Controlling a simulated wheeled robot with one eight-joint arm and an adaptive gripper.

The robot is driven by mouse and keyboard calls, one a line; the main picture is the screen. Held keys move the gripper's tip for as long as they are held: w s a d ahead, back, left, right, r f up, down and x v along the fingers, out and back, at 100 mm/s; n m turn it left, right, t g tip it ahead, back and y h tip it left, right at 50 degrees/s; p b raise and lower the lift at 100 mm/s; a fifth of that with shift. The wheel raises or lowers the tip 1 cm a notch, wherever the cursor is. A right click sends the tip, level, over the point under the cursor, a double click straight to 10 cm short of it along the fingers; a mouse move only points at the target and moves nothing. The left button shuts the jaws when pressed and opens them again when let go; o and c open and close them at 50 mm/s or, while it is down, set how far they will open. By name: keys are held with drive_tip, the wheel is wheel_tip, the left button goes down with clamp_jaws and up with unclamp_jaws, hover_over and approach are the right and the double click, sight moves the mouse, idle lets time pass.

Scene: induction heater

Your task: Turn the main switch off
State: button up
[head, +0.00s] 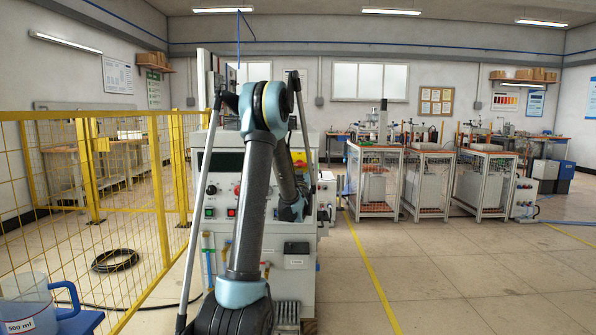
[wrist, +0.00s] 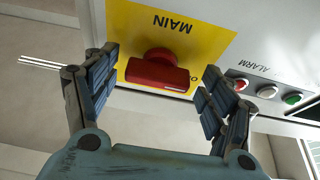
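The main switch (wrist: 158,72) is a red rotary knob on a yellow plate (wrist: 205,43) marked "MAIN". The lettering appears upside down in the wrist view. The knob's grip bar lies nearly level in that picture, tilted slightly. Part of an "O" mark shows at its right end. My gripper (wrist: 158,85) is open, with one finger to the left of the knob and one to the right. Gaps show on both sides, and nothing is held. In the head view my arm covers much of the heater cabinet (head: 225,160), and I cannot make out the knob clearly there.
Red, white and green round fittings (wrist: 267,92) sit beside the yellow plate, near the word "ALARM". A yellow mesh fence (head: 125,180) stands left of the cabinet. A blue-handled jug (head: 28,305) is at the lower left. Open floor (head: 450,270) lies to the right.

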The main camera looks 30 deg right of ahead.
drive_tip(key=v, duration=1.2)
idle(0.6)
